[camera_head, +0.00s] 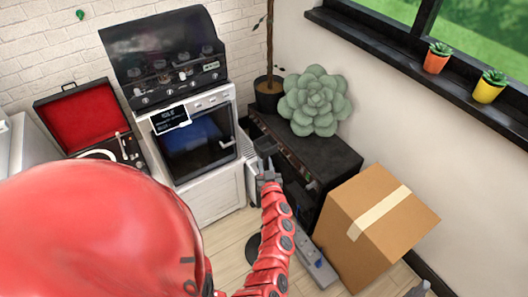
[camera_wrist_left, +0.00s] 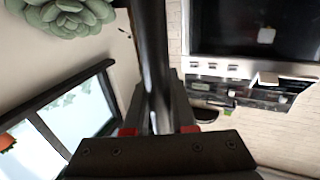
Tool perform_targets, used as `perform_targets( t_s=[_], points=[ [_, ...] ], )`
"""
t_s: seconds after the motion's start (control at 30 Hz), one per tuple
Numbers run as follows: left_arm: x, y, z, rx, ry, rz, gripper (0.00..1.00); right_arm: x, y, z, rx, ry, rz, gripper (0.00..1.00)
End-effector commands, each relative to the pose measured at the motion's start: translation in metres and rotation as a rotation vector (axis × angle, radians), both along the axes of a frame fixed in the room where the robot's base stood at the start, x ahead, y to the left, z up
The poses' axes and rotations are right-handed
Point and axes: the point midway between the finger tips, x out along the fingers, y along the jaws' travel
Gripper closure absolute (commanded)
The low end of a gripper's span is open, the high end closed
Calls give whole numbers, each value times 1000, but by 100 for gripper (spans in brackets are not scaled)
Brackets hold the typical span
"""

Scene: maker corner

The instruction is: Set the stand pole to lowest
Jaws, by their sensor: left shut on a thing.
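The stand pole (camera_wrist_left: 150,50) is a dark upright rod that runs between the fingers of my left gripper (camera_wrist_left: 158,128) in the left wrist view. The gripper is shut around it, with red pads at both sides. In the head view my left gripper (camera_head: 267,172) is in front of the dark cabinet, right of the white oven. The pole is hard to make out there. A dark round base (camera_head: 253,249) shows on the floor, partly hidden by my red arm. A small grey tip (camera_head: 420,289), perhaps my right gripper, shows at the bottom edge; its jaws cannot be made out.
A cardboard box (camera_head: 366,222) stands right of the dark cabinet (camera_head: 325,150), which carries a succulent (camera_head: 315,103). A white oven unit (camera_head: 200,135) and an open red-lined record player (camera_head: 85,118) are left. My large red body part hides the lower left.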

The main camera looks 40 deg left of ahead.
Motion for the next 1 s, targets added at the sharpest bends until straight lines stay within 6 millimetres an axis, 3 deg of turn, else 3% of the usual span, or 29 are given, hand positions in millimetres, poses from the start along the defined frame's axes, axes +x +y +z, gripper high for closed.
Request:
perform_targets(
  t_s=[0.03,0.1,0.4,0.7,1.0],
  points=[
    [0,-1,-31,-2,6,-5,100,0,0,-22,0,0,0,23],
    [0,-1,-54,-1,7,-5,100,0,0,-35,0,0,0,23],
    [0,-1,-131,-4,7,-4,100,0,0,-81,0,0,0,23],
    [0,0,-160,-2,4,-2,100,0,0,-99,0,0,0,23],
    [-1,-1,-164,-5,6,-2,100,0,0,-100,0,0,0,23]
  ],
)
